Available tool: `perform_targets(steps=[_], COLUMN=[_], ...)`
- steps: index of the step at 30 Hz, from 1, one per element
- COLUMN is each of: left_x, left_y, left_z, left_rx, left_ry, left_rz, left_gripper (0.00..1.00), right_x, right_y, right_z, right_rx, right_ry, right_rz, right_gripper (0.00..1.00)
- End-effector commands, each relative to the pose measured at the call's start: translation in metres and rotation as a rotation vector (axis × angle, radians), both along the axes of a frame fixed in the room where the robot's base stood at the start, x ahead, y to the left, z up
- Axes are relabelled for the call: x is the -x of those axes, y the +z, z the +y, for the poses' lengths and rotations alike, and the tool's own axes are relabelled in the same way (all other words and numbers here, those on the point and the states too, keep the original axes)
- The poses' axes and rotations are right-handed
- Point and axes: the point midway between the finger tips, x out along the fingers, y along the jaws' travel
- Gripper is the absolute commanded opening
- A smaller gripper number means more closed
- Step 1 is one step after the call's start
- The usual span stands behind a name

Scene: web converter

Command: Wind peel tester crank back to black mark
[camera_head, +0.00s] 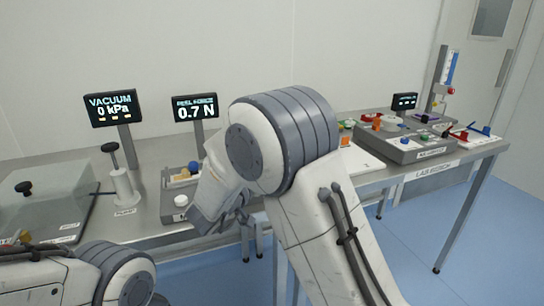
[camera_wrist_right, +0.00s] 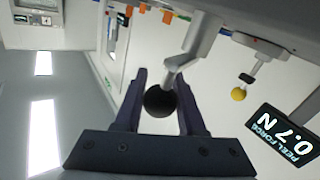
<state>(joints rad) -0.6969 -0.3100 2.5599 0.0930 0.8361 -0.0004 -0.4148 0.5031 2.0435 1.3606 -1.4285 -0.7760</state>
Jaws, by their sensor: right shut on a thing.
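The peel tester (camera_head: 172,206) sits on the bench, largely hidden behind my right arm in the head view. Its display (camera_head: 195,107) reads 0.7 N and also shows in the right wrist view (camera_wrist_right: 284,136). In the right wrist view, my right gripper (camera_wrist_right: 161,92) is shut around the black ball knob (camera_wrist_right: 159,102) at the end of the pale crank arm (camera_wrist_right: 190,48). I cannot make out the black mark in either view. In the head view my left arm is at the lower left, with its gripper out of view.
A vacuum display (camera_head: 112,107) reading 0 kPa, a white hand pump (camera_head: 123,186) and a clear-covered box (camera_head: 45,200) stand to the left. Blue floor is clear in front.

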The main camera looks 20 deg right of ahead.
Motion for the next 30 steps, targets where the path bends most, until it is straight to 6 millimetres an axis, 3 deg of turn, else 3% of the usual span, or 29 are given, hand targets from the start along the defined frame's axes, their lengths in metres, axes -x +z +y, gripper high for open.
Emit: perform_targets(steps=[6, 21, 22, 23, 24, 30], left_x=[0.0000, 0.0000, 0.0000, 0.0000, 0.0000, 0.0000], left_y=[0.0090, 0.0098, 0.0098, 0.0098, 0.0098, 0.0097], left_z=[0.0001, 0.0000, 0.0000, 0.0000, 0.0000, 0.0000], left_rx=[0.000, 0.000, 0.000, 0.000, 0.000, 0.000], left_ry=[0.000, 0.000, 0.000, 0.000, 0.000, 0.000], left_rz=[0.000, 0.000, 0.000, 0.000, 0.000, 0.000], left_gripper=[0.50, 0.50, 0.50, 0.50, 0.50, 0.50], right_x=[0.0000, 0.0001, 0.0002, 0.0002, 0.0002, 0.0002], right_y=[0.0025, 0.0025, 0.0026, 0.0026, 0.0025, 0.0015], right_z=[0.0009, 0.0003, 0.0002, 0.0002, -0.0002, 0.0003], right_rx=[0.000, 0.001, 0.001, 0.001, 0.000, 0.000], right_ry=[-0.058, -0.074, -0.074, -0.074, -0.075, -0.073], right_rz=[-0.005, -0.008, -0.008, -0.008, -0.007, -0.005], right_gripper=[0.00, 0.00, 0.51, 0.62, 0.69, 0.69])
